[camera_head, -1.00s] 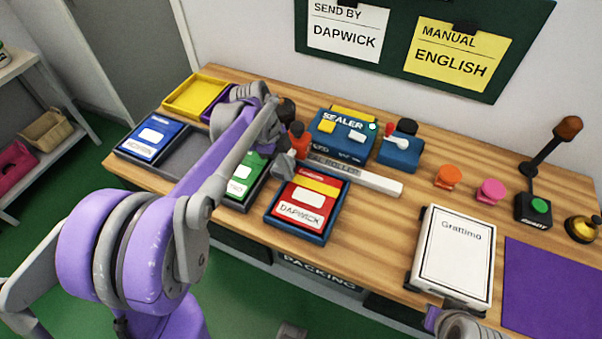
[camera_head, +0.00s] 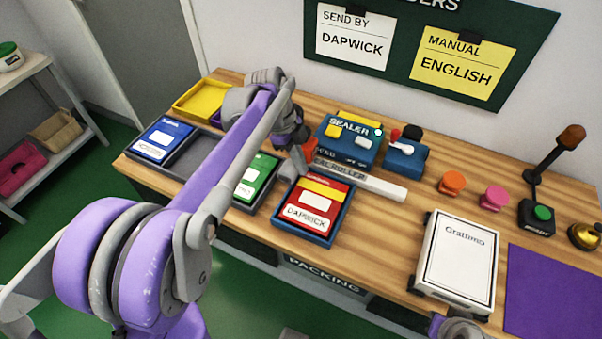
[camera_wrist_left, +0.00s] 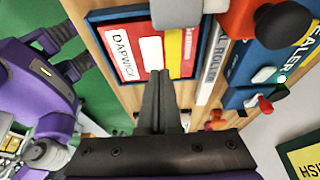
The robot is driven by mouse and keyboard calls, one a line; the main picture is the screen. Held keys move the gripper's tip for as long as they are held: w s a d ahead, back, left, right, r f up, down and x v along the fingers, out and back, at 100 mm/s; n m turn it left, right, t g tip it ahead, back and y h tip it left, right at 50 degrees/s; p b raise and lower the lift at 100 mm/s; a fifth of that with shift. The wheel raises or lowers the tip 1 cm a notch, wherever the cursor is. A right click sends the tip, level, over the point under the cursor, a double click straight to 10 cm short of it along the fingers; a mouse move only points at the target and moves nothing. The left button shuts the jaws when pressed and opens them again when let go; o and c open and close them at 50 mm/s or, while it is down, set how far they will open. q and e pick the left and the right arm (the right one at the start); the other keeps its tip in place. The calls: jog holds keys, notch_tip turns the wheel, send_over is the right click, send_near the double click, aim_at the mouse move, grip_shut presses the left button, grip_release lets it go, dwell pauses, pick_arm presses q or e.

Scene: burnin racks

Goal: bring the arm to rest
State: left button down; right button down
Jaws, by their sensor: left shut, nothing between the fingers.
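My left arm reaches from the lower left over the bench. Its gripper (camera_head: 291,163) hangs above the trays, between the green manual tray and the red one, partly hidden by its own wrist. In the left wrist view its two dark fingers (camera_wrist_left: 158,78) are together with nothing between them. They point toward the red DAPWICK booklet (camera_head: 308,205), which lies in a blue tray. My right arm shows only as a purple and grey part (camera_head: 460,328) at the bottom edge of the head view; its finger state cannot be made out.
The blue sealer (camera_head: 346,142), a heat-seal roller (camera_head: 375,185), orange and pink stamps (camera_head: 453,183), and a white Grattimo box (camera_head: 458,262) stand on the wooden bench. A purple mat (camera_head: 555,290) lies at the right. A yellow tray (camera_head: 200,98) is at the back left.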

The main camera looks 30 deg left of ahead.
pick_arm(q)
jog(key=v, duration=0.5)
pick_arm(e)
jog(key=shift+w+r, duration=0.15)
jog(key=shift+r, duration=0.05)
